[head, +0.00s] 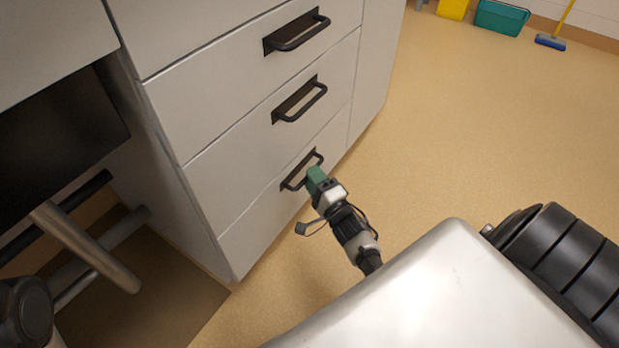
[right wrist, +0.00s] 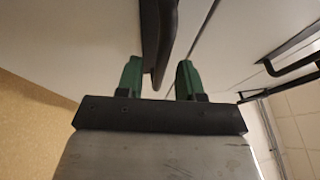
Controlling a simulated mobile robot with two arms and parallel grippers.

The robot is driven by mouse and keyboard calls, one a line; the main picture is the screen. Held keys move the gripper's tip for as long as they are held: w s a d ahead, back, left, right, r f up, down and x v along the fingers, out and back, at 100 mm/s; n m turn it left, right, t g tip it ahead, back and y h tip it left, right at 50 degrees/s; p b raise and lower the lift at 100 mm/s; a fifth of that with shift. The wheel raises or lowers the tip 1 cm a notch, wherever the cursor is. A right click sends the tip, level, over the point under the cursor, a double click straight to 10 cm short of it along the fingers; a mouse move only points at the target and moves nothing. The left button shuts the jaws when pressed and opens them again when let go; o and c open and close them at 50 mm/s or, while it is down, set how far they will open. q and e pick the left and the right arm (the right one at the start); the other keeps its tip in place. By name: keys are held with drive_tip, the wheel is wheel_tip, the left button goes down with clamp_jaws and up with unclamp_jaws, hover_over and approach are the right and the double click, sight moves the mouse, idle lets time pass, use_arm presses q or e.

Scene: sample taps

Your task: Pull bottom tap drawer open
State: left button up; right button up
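The bottom drawer (head: 262,205) is the lowest of three light grey drawers and looks closed, its front in line with the ones above. Its black bar handle (head: 293,180) is partly covered by my right gripper (head: 315,173). In the right wrist view the two green fingers of my right gripper (right wrist: 160,78) stand apart. The dark handle (right wrist: 158,35) reaches down between them, nearer the left finger. I see a gap to the right finger; contact with the left one is unclear. My left gripper is not in view.
The upper drawer handle (head: 298,32) and middle drawer handle (head: 299,99) stick out above. An open bay with metal bars (head: 85,250) lies left of the drawers. The floor (head: 470,130) to the right is clear up to a teal bin (head: 502,17) and a blue broom head (head: 550,42).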

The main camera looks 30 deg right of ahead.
drive_tip(key=shift+w+r, duration=0.15)
drive_tip(key=shift+w, duration=0.8)
drive_tip(key=shift+c, duration=0.3)
clamp_jaws()
